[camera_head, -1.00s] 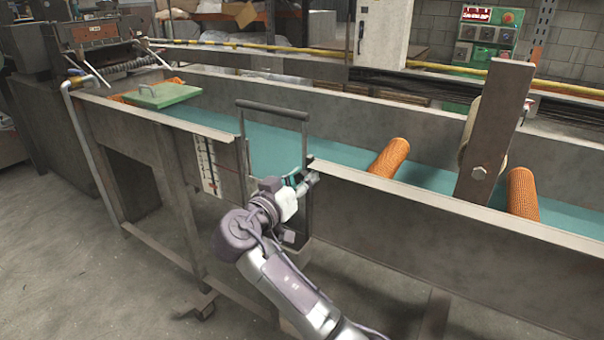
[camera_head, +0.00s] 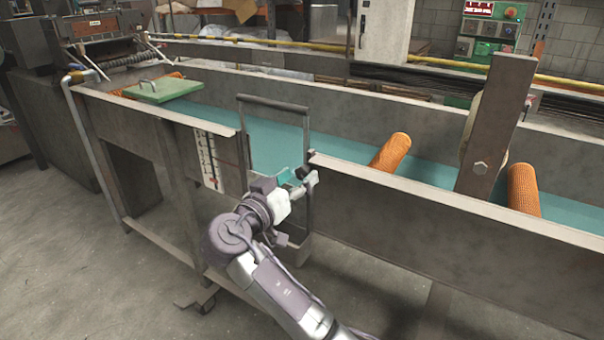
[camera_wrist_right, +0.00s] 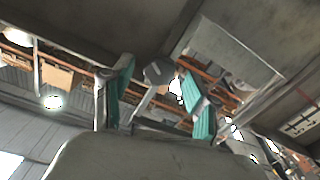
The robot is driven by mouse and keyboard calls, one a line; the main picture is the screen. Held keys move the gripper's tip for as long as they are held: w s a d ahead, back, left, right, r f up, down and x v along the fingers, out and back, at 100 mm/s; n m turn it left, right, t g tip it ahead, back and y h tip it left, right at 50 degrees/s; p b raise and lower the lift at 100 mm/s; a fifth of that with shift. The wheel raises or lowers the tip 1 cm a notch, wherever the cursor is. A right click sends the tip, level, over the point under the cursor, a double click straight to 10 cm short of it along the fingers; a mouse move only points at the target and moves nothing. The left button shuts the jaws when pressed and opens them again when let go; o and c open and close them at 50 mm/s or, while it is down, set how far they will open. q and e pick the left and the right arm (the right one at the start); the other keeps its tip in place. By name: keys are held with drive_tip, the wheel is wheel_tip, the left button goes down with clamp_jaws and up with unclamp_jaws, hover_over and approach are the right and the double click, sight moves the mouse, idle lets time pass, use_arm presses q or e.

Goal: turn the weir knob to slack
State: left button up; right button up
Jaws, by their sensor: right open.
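The weir (camera_head: 272,102) is a dark handled frame standing in the gap of the near trough wall in the head view. My right gripper (camera_head: 297,177) is in front of its right post, at about wall-top height. In the right wrist view its two teal-padded fingers are spread apart. A dark round knob (camera_wrist_right: 158,72) on a pale stem shows between and beyond the fingertips. I cannot tell whether it touches a finger. In the head view I cannot clearly separate the knob from the gripper, and its setting is not readable. My left gripper is out of view.
A marked scale (camera_head: 207,160) is on the near wall left of the weir. A green lid (camera_head: 163,90) lies at the far left. An upright bar (camera_head: 490,130) stands right.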

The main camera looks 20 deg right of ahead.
drive_tip(key=v, duration=0.5)
